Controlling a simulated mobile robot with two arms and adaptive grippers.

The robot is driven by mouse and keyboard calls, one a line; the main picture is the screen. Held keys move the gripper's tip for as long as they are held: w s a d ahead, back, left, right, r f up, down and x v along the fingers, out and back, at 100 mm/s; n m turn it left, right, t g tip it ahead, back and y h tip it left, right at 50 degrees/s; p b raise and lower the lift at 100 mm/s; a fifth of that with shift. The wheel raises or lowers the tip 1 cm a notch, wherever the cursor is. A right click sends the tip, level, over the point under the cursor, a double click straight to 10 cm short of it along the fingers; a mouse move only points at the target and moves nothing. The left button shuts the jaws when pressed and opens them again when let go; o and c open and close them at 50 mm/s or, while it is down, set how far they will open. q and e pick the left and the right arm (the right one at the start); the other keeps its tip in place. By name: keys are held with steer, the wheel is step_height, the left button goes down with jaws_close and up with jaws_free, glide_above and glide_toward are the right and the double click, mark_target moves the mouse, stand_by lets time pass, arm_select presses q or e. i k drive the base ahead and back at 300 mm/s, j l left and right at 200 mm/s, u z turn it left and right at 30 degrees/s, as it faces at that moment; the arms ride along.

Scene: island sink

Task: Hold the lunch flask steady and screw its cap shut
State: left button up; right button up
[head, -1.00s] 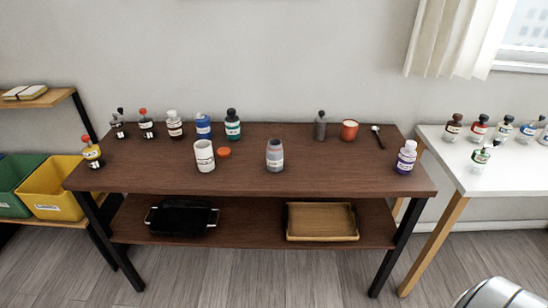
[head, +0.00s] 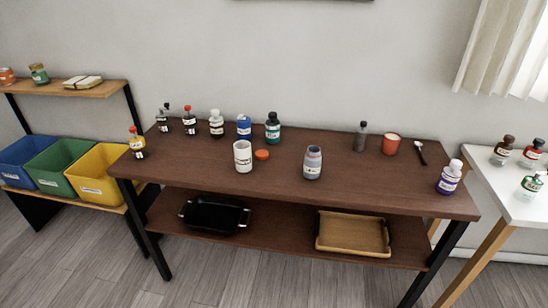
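A white open-topped cylinder with a label (head: 243,157) stands upright at the front middle of the dark wooden table (head: 380,182). A small orange-red cap (head: 262,155) lies on the table just to its right, apart from it. A grey jar with a pale label (head: 312,163) stands upright further right; its top looks uncapped, but it is small in view. I cannot tell for certain which of these two is the lunch flask. Neither of my grippers is in view.
Several bottles line the table's back left, including a blue one (head: 244,128). A dark grey bottle (head: 360,138), orange cup (head: 391,145), spoon (head: 420,152) and purple-labelled bottle (head: 450,178) stand or lie right. Bins (head: 98,175) are left. The table's front strip is clear.

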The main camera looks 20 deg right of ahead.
mark_target(313, 156)
steer(key=i+j+z, duration=0.25)
steer(key=i, duration=0.3)
steer(key=i+j+z, duration=0.25)
steer(key=i, duration=0.25)
steer(key=l, duration=0.1)
